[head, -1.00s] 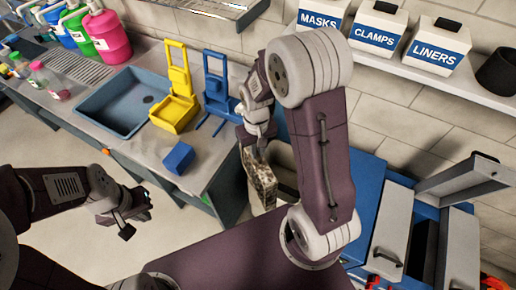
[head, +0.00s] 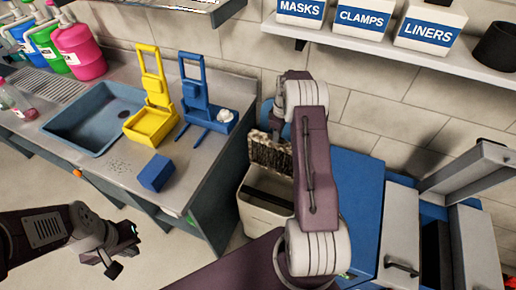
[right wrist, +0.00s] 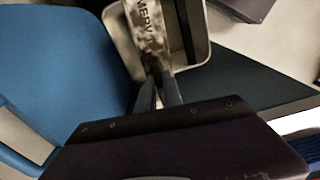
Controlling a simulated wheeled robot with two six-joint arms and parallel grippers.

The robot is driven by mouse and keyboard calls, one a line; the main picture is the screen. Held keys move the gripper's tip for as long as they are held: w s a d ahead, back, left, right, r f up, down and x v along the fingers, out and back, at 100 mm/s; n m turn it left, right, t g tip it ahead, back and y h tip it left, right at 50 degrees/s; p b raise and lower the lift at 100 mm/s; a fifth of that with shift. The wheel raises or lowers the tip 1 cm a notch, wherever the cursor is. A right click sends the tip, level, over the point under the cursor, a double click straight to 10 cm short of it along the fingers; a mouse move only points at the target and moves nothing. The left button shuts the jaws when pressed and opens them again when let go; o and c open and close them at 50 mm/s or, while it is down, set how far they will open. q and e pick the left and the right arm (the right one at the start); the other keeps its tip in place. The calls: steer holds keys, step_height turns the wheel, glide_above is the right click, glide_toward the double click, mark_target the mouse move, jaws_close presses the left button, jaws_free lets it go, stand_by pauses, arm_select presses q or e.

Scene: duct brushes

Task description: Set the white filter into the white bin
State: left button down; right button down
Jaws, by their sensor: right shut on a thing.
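The filter (head: 270,153) is a flat panel, mottled brown and off-white, with dark lettering on its edge in the right wrist view (right wrist: 148,28). My left gripper (head: 124,252) is open and empty at the lower left, away from both.
The counter (head: 205,160) left of the bin holds a sink, a yellow stand, a blue stand and a blue block (head: 156,172). A blue cabinet (head: 350,195) with grey drawers stands right of the bin. A shelf with labelled boxes runs above.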

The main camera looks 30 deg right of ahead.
steer(key=shift+d+f+n, duration=0.15)
steer(key=shift+d+f, duration=0.2)
steer(key=shift+d, duration=0.2)
steer(key=shift+d+f+n, duration=0.15)
steer(key=shift+d+f, duration=0.2)
steer(key=shift+d, duration=0.2)
steer(key=shift+n, duration=0.3)
steer(key=f+b, duration=0.2)
steer(key=d+f+b, duration=0.1)
steer(key=f+b, duration=0.1)
steer(key=shift+f, duration=0.35)
step_height(320, 180, down, 29)
steer(key=b, duration=2)
steer(key=shift+r, duration=0.15)
steer(key=c, duration=1.4)
jaws_free()
